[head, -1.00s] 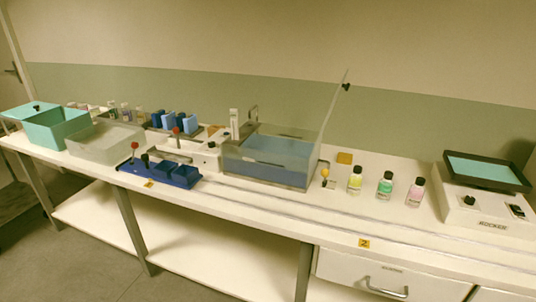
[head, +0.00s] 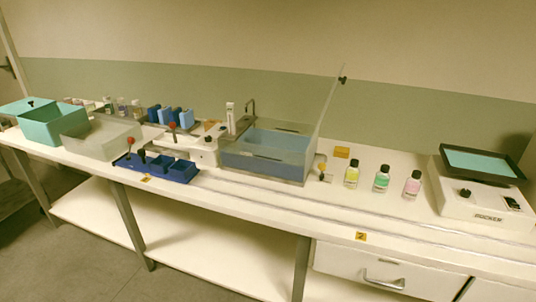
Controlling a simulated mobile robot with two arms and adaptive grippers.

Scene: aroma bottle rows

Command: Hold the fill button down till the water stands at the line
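The clear-walled water tank (head: 233,163) stands mid-bench with bluish water in it. Its clear lid (head: 330,105) is tilted up at the right end, with a dark knob near the top. A tap (head: 252,108) and a white upright gauge-like piece (head: 230,117) stand behind the tank's left end. Dark marks show on the tank, but I cannot tell which is the fill line or whether the water meets it. Neither gripper is in view.
Yellow, green and pink bottles (head: 351,174) (head: 382,179) (head: 412,185) stand right of the tank. A rocker machine (head: 488,213) is at far right. The front strip of bench is mostly clear.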

